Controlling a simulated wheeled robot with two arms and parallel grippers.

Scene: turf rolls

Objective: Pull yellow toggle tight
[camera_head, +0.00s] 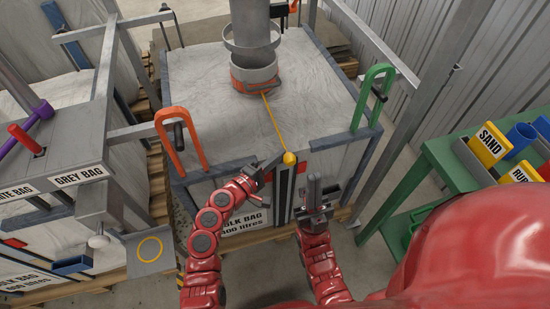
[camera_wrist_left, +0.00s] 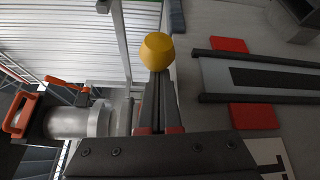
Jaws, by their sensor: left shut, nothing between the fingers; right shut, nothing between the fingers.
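The yellow toggle (camera_head: 289,158) is a small ball at the front top edge of the bulk bag (camera_head: 200,75). A yellow cord (camera_head: 274,118) runs straight from it to the orange band (camera_head: 254,80) around the grey spout. My left gripper (camera_head: 272,164) is shut and empty, its tips just left of the toggle. In the left wrist view the toggle (camera_wrist_left: 157,51) appears just beyond the tips of my shut left fingers (camera_wrist_left: 158,90); I cannot tell whether they touch. My right gripper (camera_head: 315,188) is shut and empty, below and right of the toggle, pointing up.
An orange loop (camera_head: 178,140) and a green loop (camera_head: 373,95) stand at the bag's sides. Grey metal posts (camera_head: 410,125) rise beside it. A green table (camera_head: 435,165) with coloured bins is at right. The grey bag stand (camera_head: 75,150) is at left.

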